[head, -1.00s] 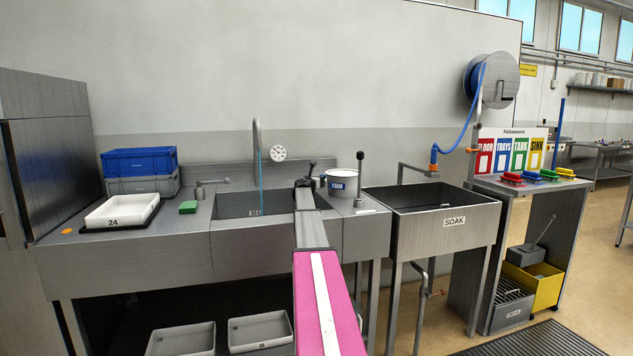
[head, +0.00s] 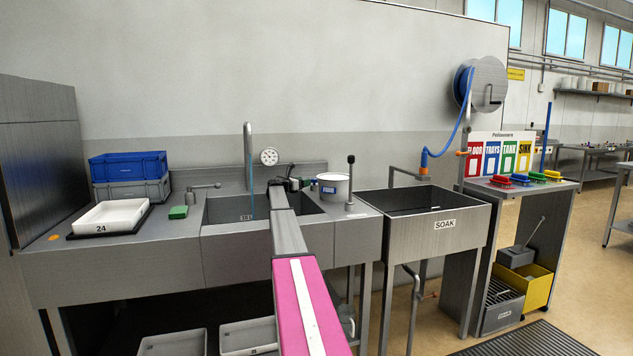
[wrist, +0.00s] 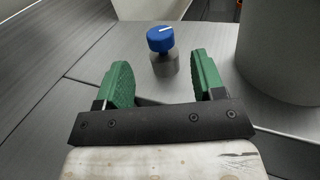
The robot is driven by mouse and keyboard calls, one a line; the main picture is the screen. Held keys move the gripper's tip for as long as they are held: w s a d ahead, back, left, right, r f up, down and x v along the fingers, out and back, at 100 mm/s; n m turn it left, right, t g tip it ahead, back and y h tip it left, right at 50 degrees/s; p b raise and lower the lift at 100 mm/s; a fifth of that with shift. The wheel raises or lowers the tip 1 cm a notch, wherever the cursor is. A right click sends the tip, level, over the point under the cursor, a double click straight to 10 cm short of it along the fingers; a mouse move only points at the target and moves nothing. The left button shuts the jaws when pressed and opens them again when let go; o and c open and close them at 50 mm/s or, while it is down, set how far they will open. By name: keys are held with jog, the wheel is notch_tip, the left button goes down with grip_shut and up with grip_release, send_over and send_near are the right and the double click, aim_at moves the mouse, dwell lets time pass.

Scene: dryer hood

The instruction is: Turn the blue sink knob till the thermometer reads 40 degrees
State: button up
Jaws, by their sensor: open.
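The blue sink knob (wrist: 160,39) stands on a grey stem on the steel counter in the wrist view, with a white line on its top. My gripper (wrist: 163,80) is open, its green fingers apart, and the knob shows beyond the fingertips, roughly centred between them. No contact shows. In the head view my gripper (head: 291,183) is over the right part of the sink, and I cannot clearly make out the knob there. The round white thermometer dial (head: 269,157) is on the backsplash; its reading is too small to tell. A bluish water stream (head: 252,205) falls from the tap (head: 248,150).
A white bucket (head: 335,184) stands close right of my gripper, with a dark upright lever (head: 350,175) beside it. A white tray (head: 110,215), green sponge (head: 178,212) and stacked crates (head: 130,177) are on the left counter. The soak sink (head: 433,225) is at right.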

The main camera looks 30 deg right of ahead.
aim_at(314, 181)
jog(key=d, duration=0.3)
jog(key=w+d, duration=0.1)
jog(key=d, duration=0.5)
jog(key=shift+w+d, duration=0.15)
jog(key=shift+w, duration=0.15)
jog(key=c, duration=0.9)
